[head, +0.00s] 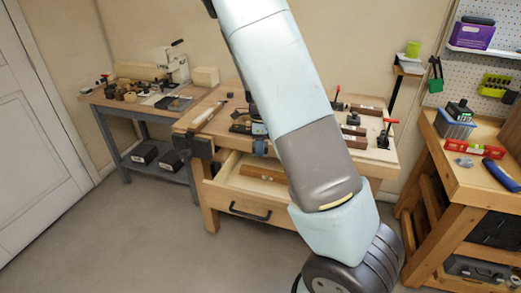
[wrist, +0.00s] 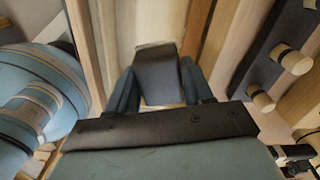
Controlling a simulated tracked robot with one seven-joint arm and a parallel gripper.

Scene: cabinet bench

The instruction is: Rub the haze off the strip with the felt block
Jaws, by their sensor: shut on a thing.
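In the wrist view my gripper (wrist: 155,92) has its teal fingers shut on a dark grey block (wrist: 156,72), which looks like the felt block. A pale wooden surface shows just beyond the block; I cannot tell whether the block touches it. A narrow brown strip (wrist: 197,27) runs away beyond the right finger; I cannot tell whether it is the hazy strip, and no haze can be made out. In the head view my arm crosses the workbench (head: 385,158) and hides part of its top. The held block cannot be made out there.
A drawer (head: 250,207) stands open below the benchtop, with a brown wooden piece (head: 264,173) in it. Clamps with red handles (head: 390,121) and brown blocks (head: 356,130) stand on the right of the bench. A dark rail with wooden pegs (wrist: 263,101) lies right in the wrist view.

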